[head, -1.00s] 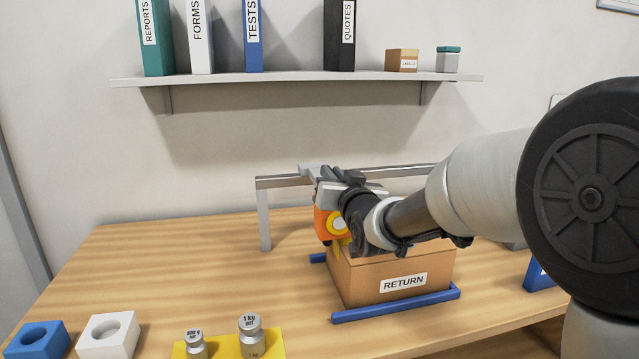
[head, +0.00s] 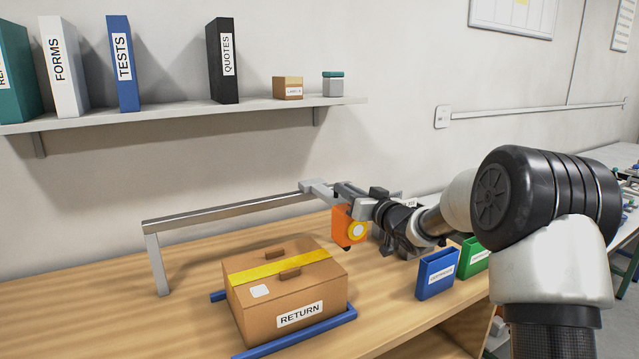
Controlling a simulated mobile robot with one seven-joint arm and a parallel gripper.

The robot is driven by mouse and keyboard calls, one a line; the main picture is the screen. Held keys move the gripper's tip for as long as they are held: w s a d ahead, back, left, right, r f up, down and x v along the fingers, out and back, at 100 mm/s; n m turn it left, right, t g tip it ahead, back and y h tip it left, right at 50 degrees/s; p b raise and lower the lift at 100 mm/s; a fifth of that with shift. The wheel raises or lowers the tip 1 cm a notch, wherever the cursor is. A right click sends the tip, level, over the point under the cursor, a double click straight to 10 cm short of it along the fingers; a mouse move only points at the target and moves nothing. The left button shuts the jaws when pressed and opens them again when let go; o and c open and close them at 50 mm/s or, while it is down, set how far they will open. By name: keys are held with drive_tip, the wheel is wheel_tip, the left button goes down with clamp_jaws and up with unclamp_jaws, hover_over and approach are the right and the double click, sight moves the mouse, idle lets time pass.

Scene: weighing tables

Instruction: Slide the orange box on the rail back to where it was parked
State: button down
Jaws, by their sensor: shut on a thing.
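The orange box (head: 343,229) hangs under the metal rail (head: 235,212) in the head view, toward its right part. It has a yellow disc with a pale centre on its face. A grey carriage piece (head: 319,187) sits on the rail above it. My gripper (head: 350,193) is at the top of the orange box and shut on it. The fingers are small and partly hidden by my wrist, so the exact grip point is unclear. My arm hides the rail's right end.
A RETURN carton (head: 285,290) with yellow tape stands between blue strips (head: 300,335), left of and nearer than the orange box. Blue (head: 436,274) and green (head: 473,258) bins stand to the right below my arm. A shelf (head: 190,114) with binders is above.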

drive_tip(key=shift+w+d+r+p, duration=0.1)
drive_tip(key=shift+w+d+p, duration=0.35)
drive_tip(key=shift+d, duration=0.5)
drive_tip(key=shift+w+d+r+p, duration=0.1)
drive_tip(key=shift+w+d+p, duration=0.1)
drive_tip(key=shift+w+d, duration=0.6)
drive_tip(key=shift+s+d, duration=0.15)
drive_tip(key=shift+d, duration=0.05)
drive_tip(key=c, duration=1.8)
unclamp_jaws()
drive_tip(key=shift+f, duration=0.1)
drive_tip(key=v, duration=1.7)
drive_tip(key=shift+s+d+f, duration=0.1)
drive_tip(key=shift+d, duration=0.05)
